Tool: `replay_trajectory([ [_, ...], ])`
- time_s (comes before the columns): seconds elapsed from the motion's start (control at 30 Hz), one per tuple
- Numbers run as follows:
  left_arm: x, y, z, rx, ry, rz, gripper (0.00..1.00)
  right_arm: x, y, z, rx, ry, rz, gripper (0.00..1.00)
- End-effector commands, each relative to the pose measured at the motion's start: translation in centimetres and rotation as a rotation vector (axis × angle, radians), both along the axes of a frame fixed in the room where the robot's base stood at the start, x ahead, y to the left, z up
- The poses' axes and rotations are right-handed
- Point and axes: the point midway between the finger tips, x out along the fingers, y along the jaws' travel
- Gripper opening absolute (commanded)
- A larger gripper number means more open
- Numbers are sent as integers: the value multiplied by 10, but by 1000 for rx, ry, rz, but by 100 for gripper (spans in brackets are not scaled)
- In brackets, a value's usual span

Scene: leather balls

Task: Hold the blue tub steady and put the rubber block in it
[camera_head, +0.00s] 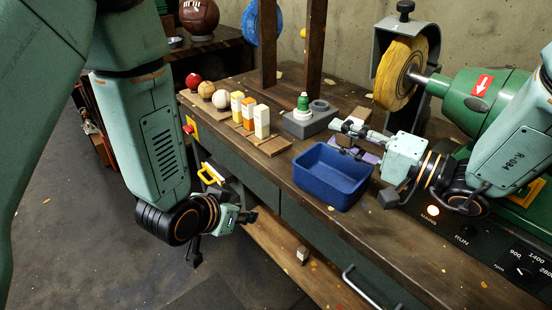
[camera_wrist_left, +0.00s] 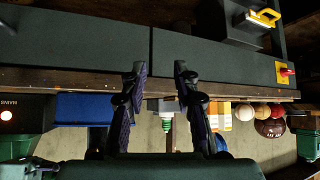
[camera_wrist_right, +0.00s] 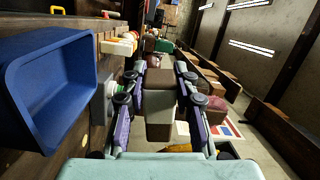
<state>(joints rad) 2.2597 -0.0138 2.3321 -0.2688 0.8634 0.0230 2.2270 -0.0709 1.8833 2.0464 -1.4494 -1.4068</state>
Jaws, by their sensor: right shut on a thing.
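The blue tub (camera_head: 322,189) stands empty on the bench near its front edge. It fills the left of the right wrist view (camera_wrist_right: 60,80), and part of it shows in the left wrist view (camera_wrist_left: 80,108). My right gripper (camera_head: 341,137) is at the tub's far right side, shut on a brown-grey block (camera_wrist_right: 160,105), which I take for the rubber block. The block sits between the purple-padded fingers, beside the tub and not over its opening. My left gripper (camera_head: 223,238) hangs low in front of the bench, open and empty, apart from the tub; its spread fingers show in the left wrist view (camera_wrist_left: 155,75).
Upright coloured blocks (camera_head: 249,112) and balls (camera_head: 207,89) line the bench's left. A buffing wheel (camera_head: 400,73) on a green machine and a control panel (camera_head: 470,240) are at the right.

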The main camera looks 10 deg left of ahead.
Motion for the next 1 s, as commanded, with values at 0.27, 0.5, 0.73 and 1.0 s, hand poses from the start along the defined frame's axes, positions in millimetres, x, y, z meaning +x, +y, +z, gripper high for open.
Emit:
replay_trajectory([
  [0.27,61,-43,86,-63,-293,-187,30,2,-1,0,1,0,-1,0],
  [0.5,68,-63,103,-120,-371,-260,30,2,-1,0,1,-1,-1,0],
  [0.73,90,-77,91,-120,-369,-261,30,2,-1,0,0,-1,0,0],
  [1.0,127,-97,74,-122,-369,-258,30,2,-1,0,0,-1,0,0],
])
